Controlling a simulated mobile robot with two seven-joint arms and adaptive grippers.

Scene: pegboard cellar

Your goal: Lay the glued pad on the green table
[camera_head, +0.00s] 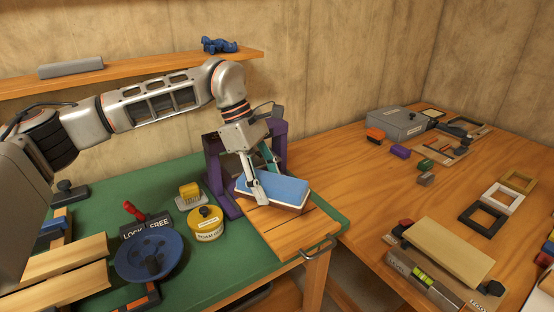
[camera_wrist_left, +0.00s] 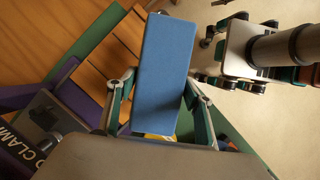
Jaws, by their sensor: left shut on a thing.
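My left gripper (camera_head: 268,188) is shut on a pad (camera_head: 285,192) with a blue top and a paler edge below it. The pad also shows between both fingers in the left wrist view (camera_wrist_left: 165,70). It is over the slatted wooden board (camera_head: 290,237) at the right end of the green table (camera_head: 185,275), in front of the purple frame (camera_head: 216,175). I cannot tell whether its underside touches the board. Glue is not visible on the faces I see.
A yellow tin (camera_head: 206,228), a yellow block (camera_head: 189,194), a blue handwheel (camera_head: 148,255) and a red lever (camera_head: 132,211) crowd the green top. A wooden table (camera_head: 345,175) with a grey box (camera_head: 397,122) and frames stands to the right. A shelf (camera_head: 150,70) runs behind.

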